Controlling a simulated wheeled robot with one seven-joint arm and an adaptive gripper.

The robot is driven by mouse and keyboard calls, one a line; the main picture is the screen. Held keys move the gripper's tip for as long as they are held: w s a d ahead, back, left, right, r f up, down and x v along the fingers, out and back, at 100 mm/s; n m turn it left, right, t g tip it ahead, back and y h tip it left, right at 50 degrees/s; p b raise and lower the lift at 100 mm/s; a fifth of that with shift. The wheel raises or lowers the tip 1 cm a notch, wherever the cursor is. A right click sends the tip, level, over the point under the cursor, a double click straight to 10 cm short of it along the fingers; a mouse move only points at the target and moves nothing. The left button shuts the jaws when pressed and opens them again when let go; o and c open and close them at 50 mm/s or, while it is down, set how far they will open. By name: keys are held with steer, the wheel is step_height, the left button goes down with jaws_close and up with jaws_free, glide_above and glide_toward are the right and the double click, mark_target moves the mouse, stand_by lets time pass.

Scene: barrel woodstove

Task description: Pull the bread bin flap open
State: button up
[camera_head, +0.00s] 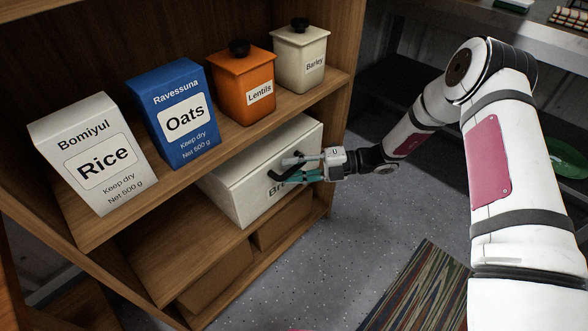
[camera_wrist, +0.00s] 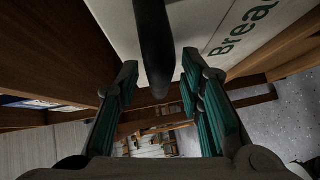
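The bread bin (camera_head: 246,182) is a white box on the middle shelf, with dark "Bread" lettering partly covered by my gripper. Its front flap (camera_wrist: 205,22) looks closed. A dark bar handle (camera_wrist: 155,45) stands out from the flap. My gripper (camera_head: 297,166) is at the bin's front, beside the handle. In the wrist view, my gripper (camera_wrist: 160,76) is open, with one teal-padded finger on each side of the handle. Gaps show between the handle and both fingers, so it is not clamped.
On the shelf above stand a Rice box (camera_head: 103,160), an Oats box (camera_head: 178,115), an orange Lentils canister (camera_head: 243,82) and a cream Barley canister (camera_head: 300,55). Wooden shelf boards (camera_head: 180,255) lie below the bin. Open grey floor (camera_head: 345,240) and a striped rug (camera_head: 425,290) lie in front.

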jaws_close()
